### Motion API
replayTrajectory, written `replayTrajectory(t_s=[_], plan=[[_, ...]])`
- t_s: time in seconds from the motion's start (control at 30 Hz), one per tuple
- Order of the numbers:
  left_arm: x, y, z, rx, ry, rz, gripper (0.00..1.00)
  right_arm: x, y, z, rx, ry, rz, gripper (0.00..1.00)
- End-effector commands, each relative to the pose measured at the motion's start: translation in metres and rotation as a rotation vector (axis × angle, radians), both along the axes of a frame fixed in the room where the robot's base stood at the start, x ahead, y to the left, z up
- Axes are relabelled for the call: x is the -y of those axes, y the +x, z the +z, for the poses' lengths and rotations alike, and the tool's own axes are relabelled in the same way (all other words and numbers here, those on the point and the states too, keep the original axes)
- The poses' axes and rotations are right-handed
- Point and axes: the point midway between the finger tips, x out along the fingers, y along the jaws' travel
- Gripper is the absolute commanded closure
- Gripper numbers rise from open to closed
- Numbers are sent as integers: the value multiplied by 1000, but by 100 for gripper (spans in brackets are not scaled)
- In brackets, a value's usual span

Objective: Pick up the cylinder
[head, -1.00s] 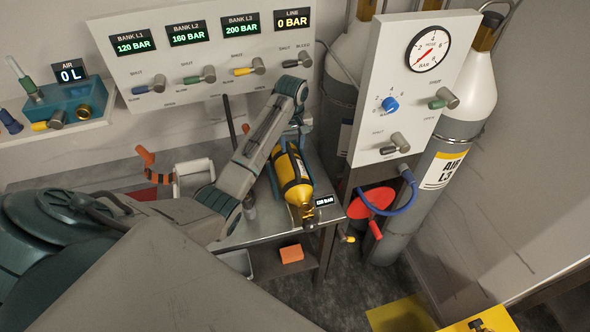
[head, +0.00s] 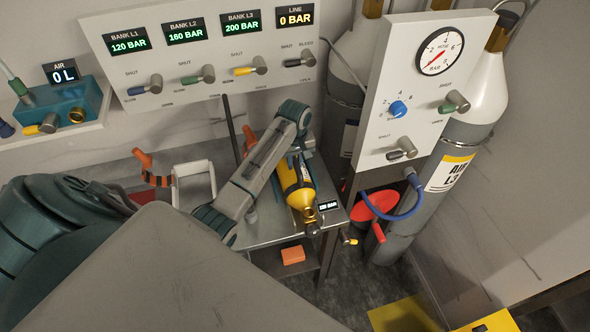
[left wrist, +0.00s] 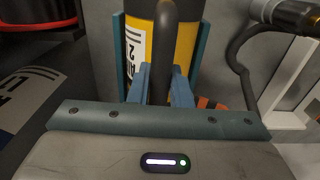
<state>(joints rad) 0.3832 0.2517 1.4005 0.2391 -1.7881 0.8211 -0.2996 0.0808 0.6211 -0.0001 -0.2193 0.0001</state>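The yellow cylinder (head: 297,187) with dark bands lies on the metal bench (head: 268,228), its brass valve end toward the front edge. In the left wrist view the cylinder (left wrist: 186,48) shows close up, with a white label and a dark handle (left wrist: 162,70) in front. Teal rails stand on both sides of it. My left gripper (left wrist: 161,85) has its blue fingers on either side of this handle, and they look pressed against it. In the head view my left arm reaches over the cylinder's far end and hides part of it. My right gripper is not in view.
A white frame (head: 193,172) and an orange-handled tool (head: 143,158) are on the bench left of my arm. A small display (head: 328,206) sits by the valve. A gauge panel (head: 415,90), blue hose and large gas bottles stand on the right. An orange block (head: 293,255) lies below.

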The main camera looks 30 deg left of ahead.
Motion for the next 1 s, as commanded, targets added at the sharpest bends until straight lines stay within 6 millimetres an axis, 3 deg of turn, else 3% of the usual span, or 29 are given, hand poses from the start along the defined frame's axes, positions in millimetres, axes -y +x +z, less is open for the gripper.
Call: replayTrajectory(t_s=[0.1,0.53,0.77,1.0], plan=[[0,0,0,0,0,0,100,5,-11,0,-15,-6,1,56],[-1,0,-1,-2,1,1,100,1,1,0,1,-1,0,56],[-1,-1,-1,-2,3,1,100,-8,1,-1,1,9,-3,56],[-2,-1,-2,-2,3,1,100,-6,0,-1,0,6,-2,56]])
